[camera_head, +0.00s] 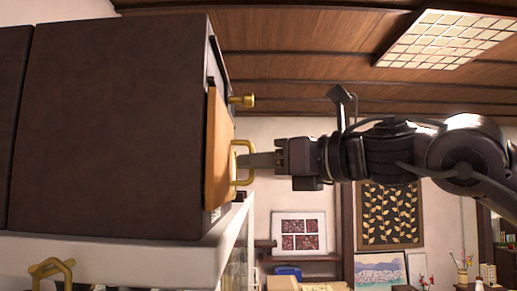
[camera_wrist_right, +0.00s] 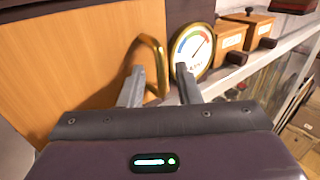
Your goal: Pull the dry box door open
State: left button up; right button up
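The dry box (camera_head: 110,125) is a large dark brown cabinet at the left of the head view. Its orange wooden door (camera_head: 216,150) is on the right side and also fills the left of the wrist view (camera_wrist_right: 75,60). A brass loop handle (camera_head: 250,163) stands out from the door; it also shows in the wrist view (camera_wrist_right: 160,62). My right gripper (camera_head: 245,161) reaches in from the right, its fingertips at the handle. In the wrist view its two fingers (camera_wrist_right: 160,78) are apart, with the handle's bar between them, close to the left finger. My left gripper is not in view.
A brass knob (camera_head: 242,101) sticks out above the handle. The box stands on a white surface (camera_head: 130,250). A round dial (camera_wrist_right: 193,50) and small wooden boxes (camera_wrist_right: 230,38) are beside the door in the wrist view. A yellow fitting (camera_head: 52,268) shows at lower left.

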jog(key=shift+w+a, duration=0.1)
jog(key=shift+w, duration=0.1)
grip_shut()
jog(key=shift+s, duration=0.1)
